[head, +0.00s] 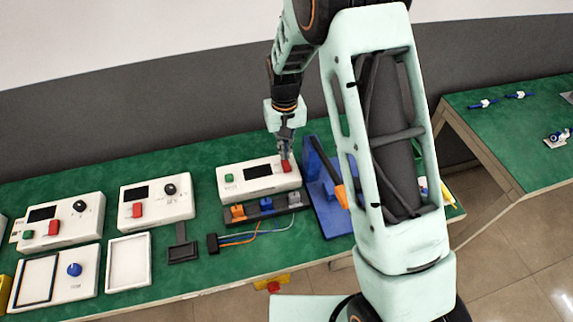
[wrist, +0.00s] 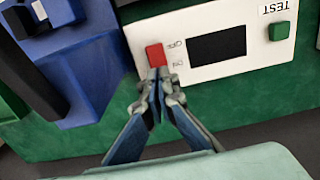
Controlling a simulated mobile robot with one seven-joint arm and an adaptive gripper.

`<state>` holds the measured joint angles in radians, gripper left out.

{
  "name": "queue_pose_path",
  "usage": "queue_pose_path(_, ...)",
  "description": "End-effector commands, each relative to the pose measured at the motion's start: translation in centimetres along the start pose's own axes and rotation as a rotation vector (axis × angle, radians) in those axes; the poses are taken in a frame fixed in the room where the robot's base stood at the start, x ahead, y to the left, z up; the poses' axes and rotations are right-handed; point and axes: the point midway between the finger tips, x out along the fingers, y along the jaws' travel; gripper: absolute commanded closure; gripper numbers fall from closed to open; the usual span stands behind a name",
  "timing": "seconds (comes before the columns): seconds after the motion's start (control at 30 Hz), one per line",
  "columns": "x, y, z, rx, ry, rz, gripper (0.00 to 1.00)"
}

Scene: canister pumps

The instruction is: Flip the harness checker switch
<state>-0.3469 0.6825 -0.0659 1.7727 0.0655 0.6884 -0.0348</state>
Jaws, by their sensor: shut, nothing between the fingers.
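The harness checker (head: 260,180) is a white box on the green table, with a black screen and a green button at its left end. Its red switch (head: 286,166) is at the right end of the top face in the head view. In the wrist view the red switch (wrist: 156,56) shows beside the screen of the checker (wrist: 190,68). My gripper (head: 286,154) is shut and empty, right at the switch. In the wrist view the fingertips (wrist: 158,72) meet at the switch's lower edge; I cannot tell whether they touch it.
A blue fixture (head: 325,195) with an orange part stands just right of the checker. A dark connector block (head: 265,208) lies along its front, with a wire harness (head: 240,237) nearby. Two other white devices (head: 156,200) (head: 58,221) stand to the left.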

Motion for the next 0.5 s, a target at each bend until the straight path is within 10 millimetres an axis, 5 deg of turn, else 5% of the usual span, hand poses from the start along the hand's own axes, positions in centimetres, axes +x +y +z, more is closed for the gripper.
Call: queue_pose_path(0.5,0.5,0.0,0.01,0.0,0.0,0.0,1.0)
